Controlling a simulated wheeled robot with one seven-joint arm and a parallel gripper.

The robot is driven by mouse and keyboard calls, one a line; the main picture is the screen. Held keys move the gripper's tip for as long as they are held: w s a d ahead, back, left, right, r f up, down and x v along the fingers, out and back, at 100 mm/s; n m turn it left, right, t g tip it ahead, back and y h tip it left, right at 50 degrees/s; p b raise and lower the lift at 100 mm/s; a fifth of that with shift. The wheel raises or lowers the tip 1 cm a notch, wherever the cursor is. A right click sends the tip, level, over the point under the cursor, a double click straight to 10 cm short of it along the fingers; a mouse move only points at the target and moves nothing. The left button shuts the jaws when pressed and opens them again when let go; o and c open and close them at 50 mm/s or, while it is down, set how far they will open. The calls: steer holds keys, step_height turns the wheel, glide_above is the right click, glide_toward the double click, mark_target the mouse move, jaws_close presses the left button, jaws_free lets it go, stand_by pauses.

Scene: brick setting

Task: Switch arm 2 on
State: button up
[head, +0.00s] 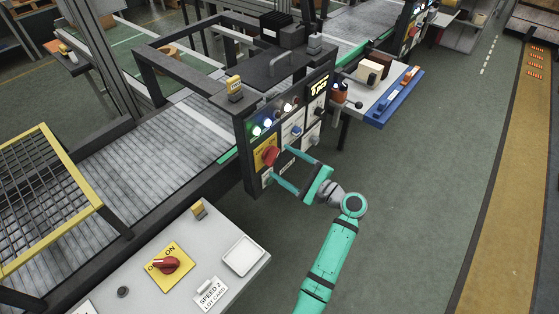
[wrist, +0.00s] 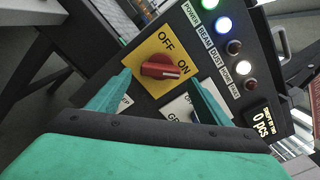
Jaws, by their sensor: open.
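A red rotary knob (head: 270,156) sits on a yellow plate on the upright dark panel (head: 250,175). In the wrist view the knob (wrist: 160,67) is between the words OFF and ON on its plate (wrist: 150,48); its pale-marked end points right, close to ON. My gripper (head: 280,164) is open in front of the panel, its fingers toward the knob. In the wrist view my gripper (wrist: 160,79) has one fingertip on each side of the knob, with gaps. I cannot tell any contact. No "arm 2" label is readable.
Lamps (wrist: 224,25) labelled POWER and BEAM glow green and blue; another glows white. A second red knob (head: 166,265) on a yellow plate is on the grey desk (head: 130,270) in front. A side table (head: 365,105) is right of the panel. The green floor at right is clear.

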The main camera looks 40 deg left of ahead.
steer(key=d, duration=0.8)
steer(key=shift+s, duration=0.35)
